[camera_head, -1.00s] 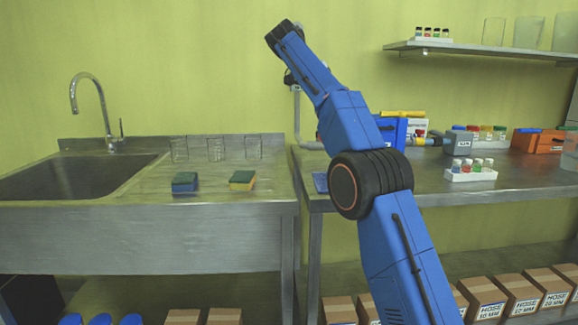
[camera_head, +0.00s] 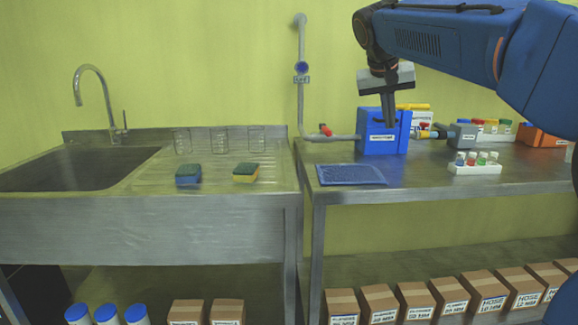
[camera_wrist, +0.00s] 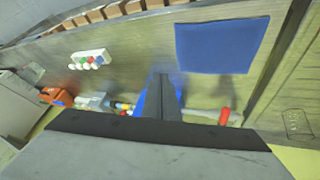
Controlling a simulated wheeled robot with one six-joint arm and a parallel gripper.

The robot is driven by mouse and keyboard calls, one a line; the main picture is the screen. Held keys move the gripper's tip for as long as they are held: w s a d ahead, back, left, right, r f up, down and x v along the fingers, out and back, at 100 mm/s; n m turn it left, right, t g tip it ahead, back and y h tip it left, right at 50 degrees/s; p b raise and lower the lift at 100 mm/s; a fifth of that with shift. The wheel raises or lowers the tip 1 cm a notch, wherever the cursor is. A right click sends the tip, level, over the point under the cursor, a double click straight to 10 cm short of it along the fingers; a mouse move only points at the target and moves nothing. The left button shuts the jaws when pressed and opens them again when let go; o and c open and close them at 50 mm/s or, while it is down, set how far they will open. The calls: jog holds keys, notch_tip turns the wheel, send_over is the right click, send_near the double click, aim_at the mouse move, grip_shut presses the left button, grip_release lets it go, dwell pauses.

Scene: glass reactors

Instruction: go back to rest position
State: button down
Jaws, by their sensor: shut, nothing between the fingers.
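My gripper (camera_head: 388,108) hangs from my blue arm at the upper right of the head view, pointing down. Its fingers are together and hold nothing. In the head view they overlap the blue box (camera_head: 376,143) on the right bench, which stands behind them; I cannot tell the gap. In the wrist view the shut fingers (camera_wrist: 160,85) show at the centre, with blue partly hidden behind them. A blue mat (camera_head: 350,174) lies flat on the bench in front of the box. It also shows in the wrist view (camera_wrist: 220,45).
A white rack of small bottles (camera_head: 475,168) stands right of the mat. A pipe with a red handle (camera_head: 325,130) runs left of the box. The sink counter (camera_head: 100,200) holds two sponges and glass beakers. Boxes (camera_head: 490,290) line the lower shelf. Air above the counter is free.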

jog(key=s+d+f+n+y, duration=0.2)
jog(key=s+f+n+y, duration=0.1)
jog(key=s+f, duration=3)
jog(key=s+y, duration=0.1)
jog(key=s, duration=0.3)
jog(key=shift+s+d+f, duration=0.15)
jog(key=shift+f, duration=0.15)
